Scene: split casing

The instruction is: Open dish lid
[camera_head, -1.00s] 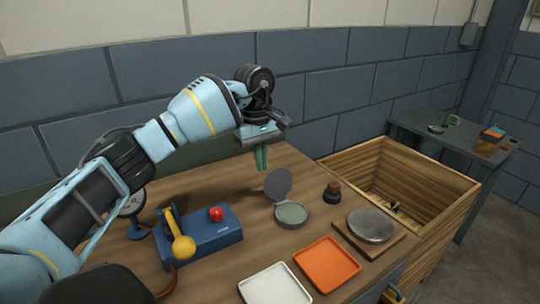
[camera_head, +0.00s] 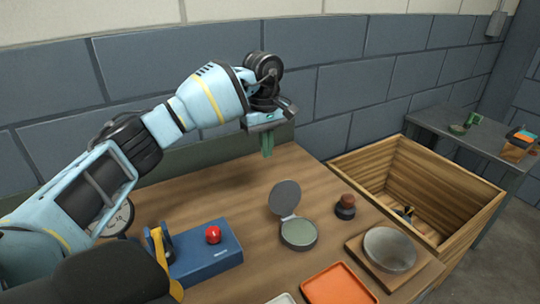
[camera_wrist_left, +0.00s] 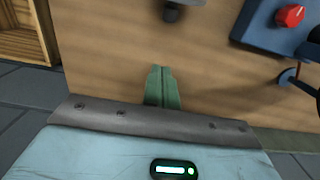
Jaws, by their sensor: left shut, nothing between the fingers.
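The round grey-green dish (camera_head: 299,234) sits on the wooden table in the head view. Its lid (camera_head: 285,198) stands up, tilted open on the hinge at the dish's back edge. My left gripper (camera_head: 267,152) is above the table, behind and a little left of the lid, apart from it. Its green fingers point down and are shut with nothing between them. The fingers also show closed in the left wrist view (camera_wrist_left: 162,88). My right gripper is not in view.
A blue box with a red button (camera_head: 213,235) and yellow lever stands left of the dish. A dark stamp-like knob (camera_head: 345,207), a round metal plate on a board (camera_head: 389,250) and an orange tray (camera_head: 338,287) are nearby. A wooden crate (camera_head: 470,238) stands right.

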